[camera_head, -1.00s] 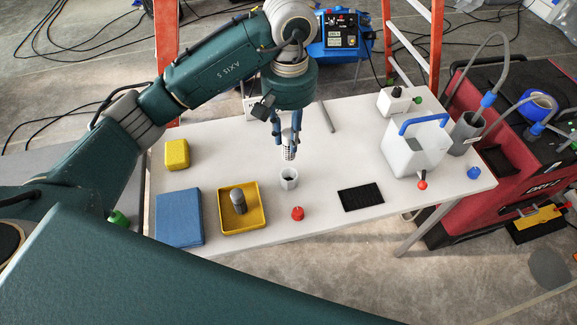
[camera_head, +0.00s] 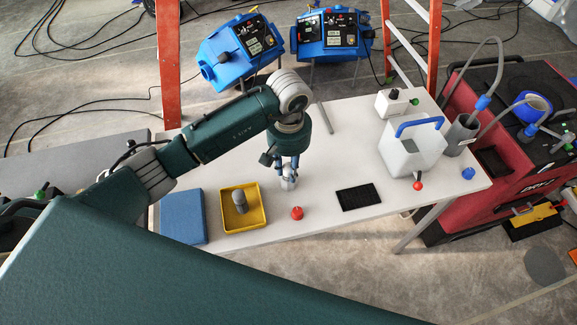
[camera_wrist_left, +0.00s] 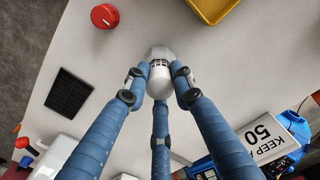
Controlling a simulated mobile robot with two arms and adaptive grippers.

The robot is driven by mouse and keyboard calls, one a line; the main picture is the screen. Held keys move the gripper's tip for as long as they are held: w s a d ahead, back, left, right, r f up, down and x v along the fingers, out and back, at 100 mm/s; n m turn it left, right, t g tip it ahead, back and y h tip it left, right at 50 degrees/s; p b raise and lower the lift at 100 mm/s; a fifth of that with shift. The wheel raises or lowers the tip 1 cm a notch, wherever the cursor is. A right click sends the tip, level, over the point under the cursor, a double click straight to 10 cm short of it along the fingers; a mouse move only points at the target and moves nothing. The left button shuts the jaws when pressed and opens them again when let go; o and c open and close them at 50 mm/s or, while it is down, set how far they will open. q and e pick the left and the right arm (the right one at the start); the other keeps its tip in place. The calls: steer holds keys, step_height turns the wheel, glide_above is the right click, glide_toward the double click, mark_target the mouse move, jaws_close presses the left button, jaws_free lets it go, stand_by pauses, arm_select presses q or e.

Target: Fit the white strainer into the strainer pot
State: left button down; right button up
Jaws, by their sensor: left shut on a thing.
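My left gripper (camera_head: 289,173) is shut on the white strainer, with its blue fingers around it. In the left wrist view the strainer's rounded white top (camera_wrist_left: 160,79) shows between the fingers, with dark slots along its side. The light grey strainer pot (camera_head: 288,184) stands upright on the table directly below the gripper, partly covered by the fingers. It also shows in the left wrist view (camera_wrist_left: 159,51), right beyond the strainer. The strainer's lower end looks to be inside the pot's mouth, but how deep I cannot tell. My right gripper is out of view.
A red-capped item (camera_head: 297,213) stands close to the pot. A yellow tray (camera_head: 228,223) with a grey cylinder (camera_head: 240,200) is to the left, beside a blue box (camera_head: 183,217). A black mat (camera_head: 358,197) and a white container (camera_head: 413,153) are to the right.

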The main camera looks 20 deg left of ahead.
arm_select(q)
steer(key=shift+f, duration=0.1)
steer(key=shift+f, duration=0.15)
steer(key=c, duration=1.5)
jaws_free()
steer(key=shift+o, duration=0.2)
steer(key=shift+r, duration=0.4)
step_height(320, 180, up, 10)
steer(key=b, duration=0.3)
steer(key=shift+r+b, duration=0.25)
steer(key=shift+b, duration=0.15)
steer(key=shift+r, duration=0.6)
